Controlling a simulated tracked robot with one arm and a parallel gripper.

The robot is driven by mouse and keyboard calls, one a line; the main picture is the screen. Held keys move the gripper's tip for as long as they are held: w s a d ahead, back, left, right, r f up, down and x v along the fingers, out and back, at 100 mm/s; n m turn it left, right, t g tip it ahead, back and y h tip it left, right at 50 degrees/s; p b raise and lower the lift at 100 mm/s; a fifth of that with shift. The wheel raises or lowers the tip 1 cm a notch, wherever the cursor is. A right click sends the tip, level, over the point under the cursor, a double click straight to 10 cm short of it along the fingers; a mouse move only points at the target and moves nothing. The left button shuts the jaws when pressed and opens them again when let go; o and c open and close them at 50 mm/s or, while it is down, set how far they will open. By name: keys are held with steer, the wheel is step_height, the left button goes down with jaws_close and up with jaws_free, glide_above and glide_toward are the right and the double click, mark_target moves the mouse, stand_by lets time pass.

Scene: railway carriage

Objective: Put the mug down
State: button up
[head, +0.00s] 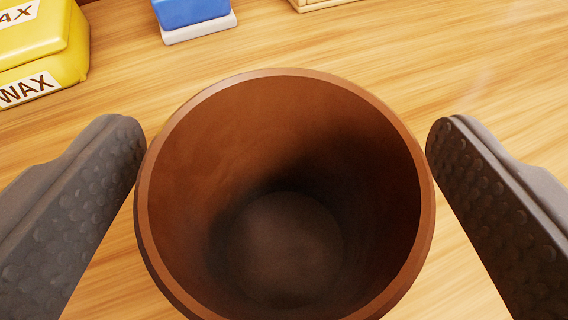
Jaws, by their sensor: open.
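A brown mug (175,255) stands upright on the wooden table (350,45), seen from above. Its inside is empty and dark toward the bottom. No handle shows in this view. My gripper (286,160) is open, with one dark padded finger to the left of the mug and the other to the right. The left finger's tip is very close to the rim, and I cannot tell whether it touches. The right fingertip is close beside the rim too. The lower edge of the mug is cut off by the picture.
A yellow tub labelled WAX (40,50) stands at the upper left. A blue block with a white base (195,18) is at the top. The edge of a light wooden object (318,4) shows at the top. The table at the upper right is clear.

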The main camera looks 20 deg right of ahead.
steer(key=v, duration=1.3)
steer(key=shift+s+a, duration=0.2)
steer(key=shift+s, duration=0.1)
jaws_close()
stand_by(1.2)
